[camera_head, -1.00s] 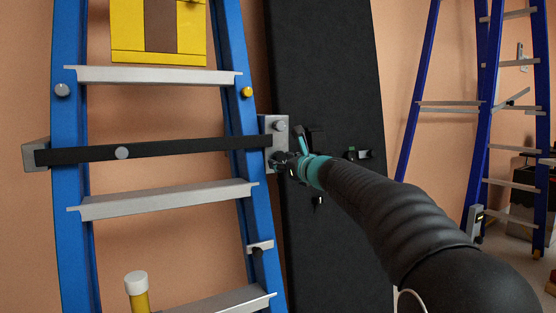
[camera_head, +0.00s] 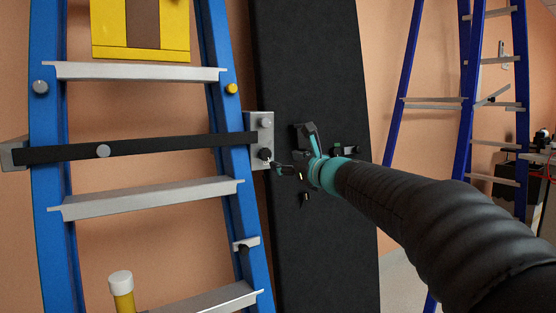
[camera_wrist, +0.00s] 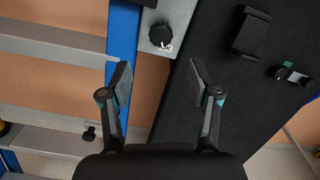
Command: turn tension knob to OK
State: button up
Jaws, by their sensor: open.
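The black knob (camera_head: 265,154) sits on a light grey plate (camera_head: 255,140) at the right end of the dark bar across the blue ladder. In the wrist view the knob (camera_wrist: 161,36) is beyond my fingertips, with a small white mark at its lower edge; I cannot read its setting. My gripper (camera_head: 284,171) is just right of and below the knob in the head view, apart from it. In the wrist view my gripper (camera_wrist: 157,72) is open and empty, its two fingers spread with the lower plate edge and wall between them.
A tall black panel (camera_head: 310,60) stands behind my gripper, with a black holder (camera_wrist: 250,32) and a small clip (camera_wrist: 292,75) on it. The ladder rail (camera_head: 240,200) is close left. A second blue ladder (camera_head: 470,90) stands at the right.

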jog(key=shift+v, duration=1.15)
